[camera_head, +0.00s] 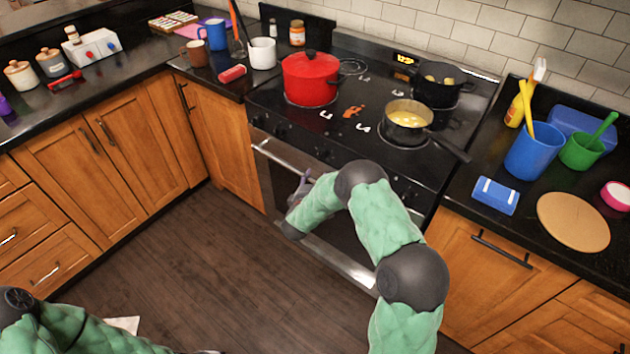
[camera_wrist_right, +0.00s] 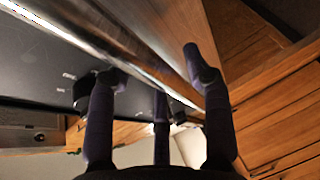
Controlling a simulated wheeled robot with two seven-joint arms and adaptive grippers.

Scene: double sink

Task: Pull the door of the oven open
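The oven (camera_head: 268,185) stands below the black cooktop, and its dark door looks shut. Its silver handle bar (camera_head: 276,156) runs along the top of the door, partly hidden by my right arm. My right gripper (camera_head: 303,185) is in front of the door, close to the handle. In the right wrist view the bar (camera_wrist_right: 135,50) crosses diagonally between the spread fingers of my right gripper (camera_wrist_right: 155,85). The fingers are open; whether any touches the bar is unclear.
A red pot (camera_head: 310,80) and a pan of yellow food (camera_head: 408,118) stand on the cooktop, the pan's handle reaching toward the front right edge. Wooden cabinets (camera_head: 90,160) flank the oven. The dark floor (camera_head: 190,265) before it is mostly clear.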

